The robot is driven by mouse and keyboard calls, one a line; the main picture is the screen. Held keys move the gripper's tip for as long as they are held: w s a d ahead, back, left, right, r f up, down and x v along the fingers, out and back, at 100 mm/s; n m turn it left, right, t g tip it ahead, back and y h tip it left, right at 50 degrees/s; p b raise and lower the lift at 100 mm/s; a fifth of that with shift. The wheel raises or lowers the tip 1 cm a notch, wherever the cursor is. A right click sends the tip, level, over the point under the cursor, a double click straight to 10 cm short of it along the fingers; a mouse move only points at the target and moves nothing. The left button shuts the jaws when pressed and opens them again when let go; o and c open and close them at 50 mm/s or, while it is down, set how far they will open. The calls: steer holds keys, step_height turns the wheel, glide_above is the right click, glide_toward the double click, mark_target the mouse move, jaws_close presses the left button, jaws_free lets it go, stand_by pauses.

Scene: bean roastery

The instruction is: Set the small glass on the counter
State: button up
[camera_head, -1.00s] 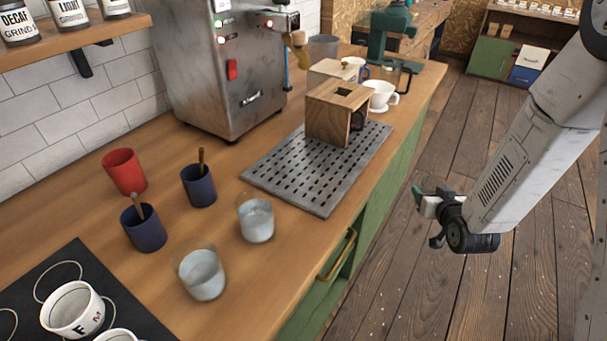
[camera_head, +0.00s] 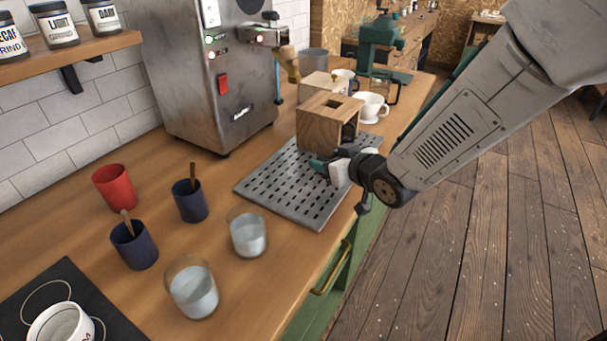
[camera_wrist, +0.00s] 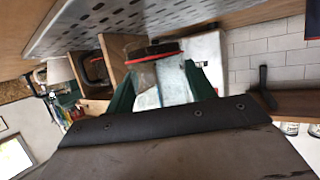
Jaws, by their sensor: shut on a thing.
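My gripper (camera_head: 322,166) is above the right part of the slotted metal tray, near the counter's front edge. In the wrist view its green fingers (camera_wrist: 163,86) are shut on a small clear glass (camera_wrist: 168,92), with a dark, red-edged band at the end farther from me. The wrist picture is upside down. The held glass cannot be made out in the head view. The wooden counter (camera_head: 262,287) runs along the wall. Two other glasses, one farther back (camera_head: 248,235) and one nearer (camera_head: 192,290), stand upright on it with pale contents.
The slotted tray (camera_head: 262,188) carries a wooden box (camera_head: 322,122) near my gripper. A steel machine (camera_head: 195,85) stands behind. A red cup (camera_head: 115,188) and two navy cups (camera_head: 189,202) (camera_head: 134,248) stand left. Bare counter shows in front of the glasses.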

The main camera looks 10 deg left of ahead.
steer(key=a, duration=0.3)
steer(key=s+a, duration=0.1)
steer(key=a, duration=0.1)
steer(key=shift+a+f, duration=0.25)
steer(key=shift+f, duration=1.8)
steer(key=shift+f, duration=0.1)
steer(key=o, duration=1.2)
steer(key=shift+c, duration=0.2)
steer(key=shift+s+r, duration=0.15)
steer(key=shift+r, duration=0.05)
steer(key=v, duration=1.1)
steer(key=shift+s+d, duration=0.2)
steer(key=shift+d, duration=0.05)
